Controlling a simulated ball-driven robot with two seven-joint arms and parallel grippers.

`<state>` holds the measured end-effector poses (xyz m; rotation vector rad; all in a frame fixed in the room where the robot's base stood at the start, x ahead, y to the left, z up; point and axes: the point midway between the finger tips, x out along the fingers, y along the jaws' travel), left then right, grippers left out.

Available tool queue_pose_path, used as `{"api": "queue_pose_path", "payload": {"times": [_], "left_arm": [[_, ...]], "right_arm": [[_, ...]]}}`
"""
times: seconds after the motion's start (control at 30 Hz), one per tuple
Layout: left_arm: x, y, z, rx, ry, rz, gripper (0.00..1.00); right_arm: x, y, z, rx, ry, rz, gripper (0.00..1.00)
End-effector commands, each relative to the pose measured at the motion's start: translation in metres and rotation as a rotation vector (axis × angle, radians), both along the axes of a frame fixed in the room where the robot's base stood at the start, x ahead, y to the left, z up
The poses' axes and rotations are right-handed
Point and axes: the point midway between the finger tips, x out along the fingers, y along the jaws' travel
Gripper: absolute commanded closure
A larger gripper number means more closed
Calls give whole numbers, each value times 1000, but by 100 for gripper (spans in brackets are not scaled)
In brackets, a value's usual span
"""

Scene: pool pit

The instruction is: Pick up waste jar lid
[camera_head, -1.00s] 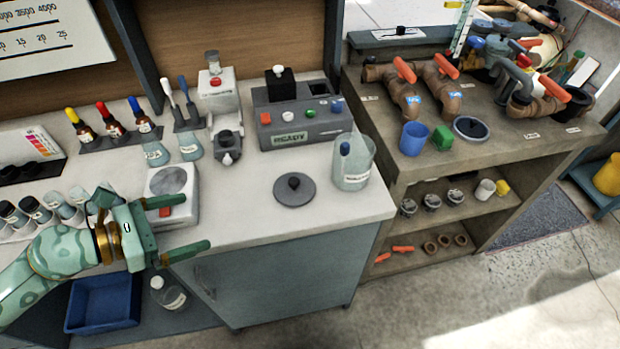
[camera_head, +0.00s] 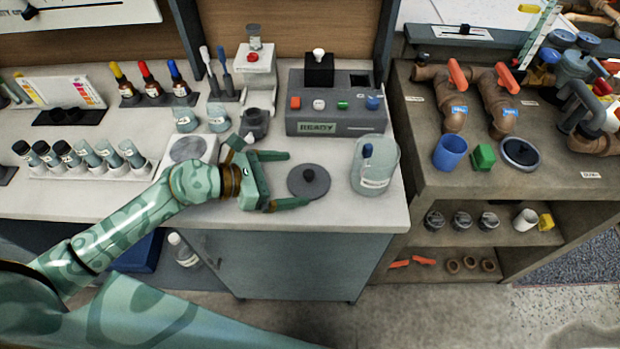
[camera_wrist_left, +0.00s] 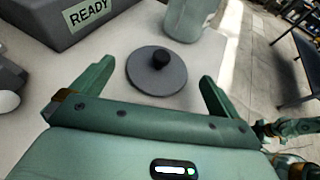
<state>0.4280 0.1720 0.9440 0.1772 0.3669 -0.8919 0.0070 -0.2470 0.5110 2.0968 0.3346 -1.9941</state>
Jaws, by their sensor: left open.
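The waste jar lid (camera_head: 309,187) is a flat grey disc with a dark round knob, lying on the white counter. It also shows in the left wrist view (camera_wrist_left: 157,75), just ahead of the fingers. My left gripper (camera_head: 299,180) is open, its two green fingers pointing right, with the lid at and just beyond their tips. In the left wrist view the open fingers (camera_wrist_left: 155,80) lie to either side of the lid's near side, with nothing held. A clear jar (camera_head: 375,168) with a blue-topped item and a label stands right of the lid.
A grey device reading READY (camera_head: 337,105) stands behind the lid. A scale (camera_head: 187,149) and small bottles stand behind and left of my left arm. The counter's front edge is close below the lid. A brown bench (camera_head: 480,178) with pipes stands to the right.

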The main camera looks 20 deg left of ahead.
Motion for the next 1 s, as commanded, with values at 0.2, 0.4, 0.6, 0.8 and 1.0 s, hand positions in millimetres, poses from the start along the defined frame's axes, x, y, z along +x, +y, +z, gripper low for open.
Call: {"api": "queue_pose_path", "payload": {"times": [0.2, 0.4, 0.6, 0.8, 1.0], "left_arm": [[13, -17, -8, -3, -2, 0, 0], [30, -38, -21, -1, -2, 0, 0], [32, -41, -22, 1, -1, 0, 0], [32, -41, -22, 1, -1, 0, 33], [32, -41, -22, 1, -1, 0, 39]], "right_arm": [[0, -5, -3, -7, 1, 1, 61], [0, -6, -6, -7, 3, 0, 61], [1, -8, -6, -10, 1, 0, 61], [1, -8, -6, -10, 1, 0, 61], [1, -7, -6, -10, 1, 0, 61]]}}
